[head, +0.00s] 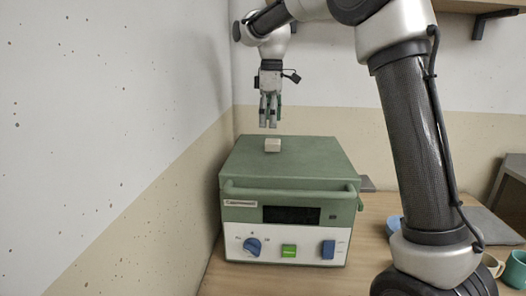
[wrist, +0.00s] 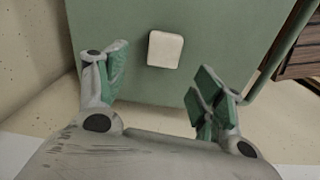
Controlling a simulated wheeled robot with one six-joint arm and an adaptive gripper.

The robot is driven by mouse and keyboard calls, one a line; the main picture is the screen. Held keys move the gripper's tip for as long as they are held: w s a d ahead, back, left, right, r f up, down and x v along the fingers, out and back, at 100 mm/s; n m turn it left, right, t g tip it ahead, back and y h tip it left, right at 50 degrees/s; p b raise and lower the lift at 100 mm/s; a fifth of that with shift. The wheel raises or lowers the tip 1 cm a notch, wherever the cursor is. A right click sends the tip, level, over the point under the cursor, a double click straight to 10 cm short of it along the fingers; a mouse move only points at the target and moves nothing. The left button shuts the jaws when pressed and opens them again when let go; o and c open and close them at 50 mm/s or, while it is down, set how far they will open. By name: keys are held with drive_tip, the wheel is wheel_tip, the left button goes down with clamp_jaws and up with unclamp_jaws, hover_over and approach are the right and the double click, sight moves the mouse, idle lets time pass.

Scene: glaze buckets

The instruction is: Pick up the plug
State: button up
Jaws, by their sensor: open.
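The plug (head: 272,145) looks like a small pale block with rounded corners. It lies on the flat top of a green box-shaped device (head: 320,156). In the wrist view the plug (wrist: 165,49) shows beyond the fingertips, between the two sides of the jaws. My gripper (head: 268,122) points down above the plug, with a gap between them. My gripper (wrist: 158,78) is open and empty, its green-padded fingers spread apart. Nothing hides the plug in either view.
The device has a front handle (head: 290,194), a blue knob (head: 252,245) and a green button (head: 289,251). Walls stand close on its left and behind. Cups (head: 515,270) and a blue item (head: 393,225) are at the right on the wooden table (head: 376,215).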

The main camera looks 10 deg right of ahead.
sight(273, 141)
drive_tip(key=shift+s+d+n, duration=0.1)
drive_tip(key=shift+s+n, duration=0.25)
drive_tip(key=shift+n, duration=0.15)
drive_tip(key=shift+f, duration=0.1)
drive_tip(key=f, duration=0.7)
drive_tip(key=shift+w+d+f, duration=0.1)
drive_tip(key=shift+d+f, duration=0.15)
drive_tip(key=shift+f, duration=0.1)
drive_tip(key=c, duration=1.1)
